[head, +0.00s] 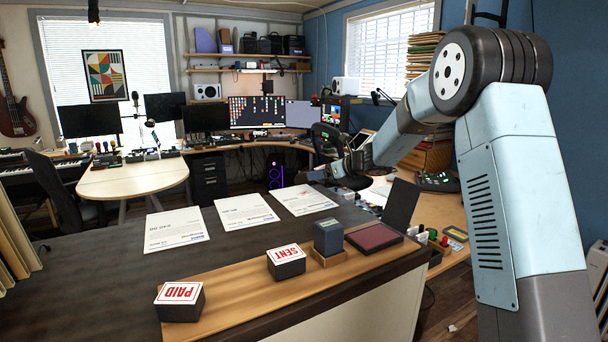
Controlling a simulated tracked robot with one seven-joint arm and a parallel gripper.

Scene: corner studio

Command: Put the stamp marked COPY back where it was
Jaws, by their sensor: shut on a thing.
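No stamp in view shows a readable COPY mark. The stamp marked PAID (180,301) and the stamp marked SENT (286,262) lie on the wooden strip (235,300), their labels upside down. A blue-grey block (328,236) with a small greenish label, too small to read, sits on a wooden base right of SENT. My gripper (322,175) is beyond the papers, above the counter's far edge. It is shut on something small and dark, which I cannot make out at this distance. Its fingers are partly lost against the dark background.
A dark red ink pad (374,236) lies right of the blue-grey block, with a dark upright panel (401,205) behind it. Three papers, the middle one here (245,211), lie on the dark counter (110,285). Small coloured-handled items (432,236) crowd the right side.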

